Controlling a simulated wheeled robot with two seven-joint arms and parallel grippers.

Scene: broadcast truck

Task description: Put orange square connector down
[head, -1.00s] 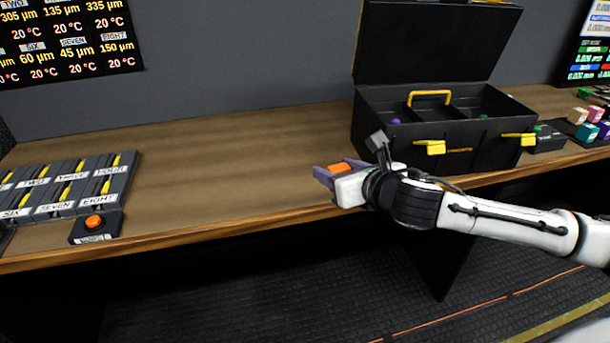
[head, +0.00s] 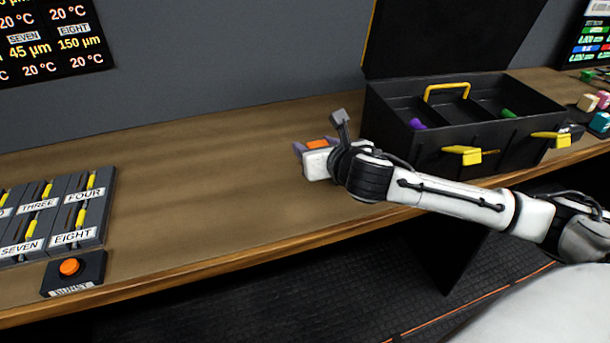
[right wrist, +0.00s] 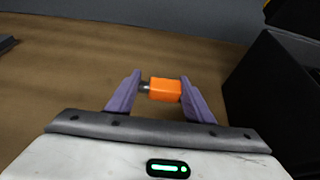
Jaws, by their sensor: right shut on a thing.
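The orange square connector (right wrist: 165,89) is between the purple fingers of my right gripper (right wrist: 160,94) in the right wrist view. A short grey end of it sits against the left finger. In the head view the connector (head: 317,145) shows as a small orange patch at the tip of my right gripper (head: 315,146). The gripper is shut on it, over or at the wooden bench top (head: 220,180). I cannot tell whether the connector touches the wood. My left gripper is not in view.
An open black toolbox (head: 440,140) with yellow latches stands right of the gripper, with purple and green pieces inside. A panel of labelled switches (head: 50,215) and an orange-button box (head: 70,270) lie at the left. The bench between is clear.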

